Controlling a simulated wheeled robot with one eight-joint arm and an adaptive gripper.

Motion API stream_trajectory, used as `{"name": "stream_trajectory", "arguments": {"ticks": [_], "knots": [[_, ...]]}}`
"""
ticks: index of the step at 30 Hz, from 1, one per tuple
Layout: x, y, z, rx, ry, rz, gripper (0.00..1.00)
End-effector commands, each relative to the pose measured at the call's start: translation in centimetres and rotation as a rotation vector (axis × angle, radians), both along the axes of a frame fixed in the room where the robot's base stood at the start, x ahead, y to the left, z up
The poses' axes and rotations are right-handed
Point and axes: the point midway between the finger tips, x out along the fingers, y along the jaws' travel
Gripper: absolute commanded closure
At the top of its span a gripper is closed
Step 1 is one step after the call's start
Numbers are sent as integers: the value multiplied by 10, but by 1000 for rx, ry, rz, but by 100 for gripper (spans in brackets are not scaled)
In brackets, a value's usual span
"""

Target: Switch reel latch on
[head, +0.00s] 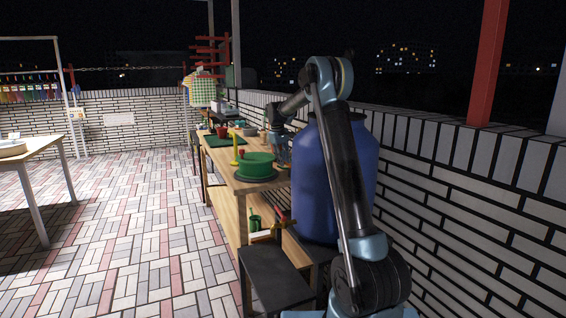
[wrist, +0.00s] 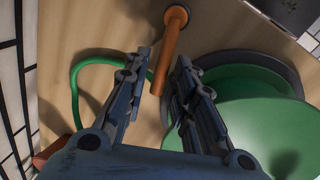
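My gripper (wrist: 163,60) is open, with its two fingers apart in the wrist view. An orange lever (wrist: 169,45) with a round end, possibly the reel latch, lies in line with the gap between the fingertips. I see no clear contact with either finger. The green reel (wrist: 262,118) is to the right, partly behind the right finger. In the head view the green reel (head: 255,167) sits on the wooden table, and my gripper (head: 284,158) is just right of it. The lever cannot be made out clearly in the head view.
A green hose (wrist: 75,82) loops on the left in the wrist view. A large blue barrel (head: 312,185) stands right of the table, beside my arm. A yellow post (head: 236,148) and a dark stool (head: 272,272) are near the reel. The tiled floor (head: 130,235) at left is clear.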

Motion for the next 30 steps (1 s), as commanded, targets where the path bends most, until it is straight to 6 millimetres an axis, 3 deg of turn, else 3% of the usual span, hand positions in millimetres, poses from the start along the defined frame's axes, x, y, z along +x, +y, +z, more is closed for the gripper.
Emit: {"name": "stream_trajectory", "arguments": {"ticks": [5, 21, 30], "knots": [[-2, 4, 7, 3, 1, 3, 68], [-8, 11, 71, 1, 1, 1, 68], [-9, 12, 78, 1, 1, 0, 68]]}}
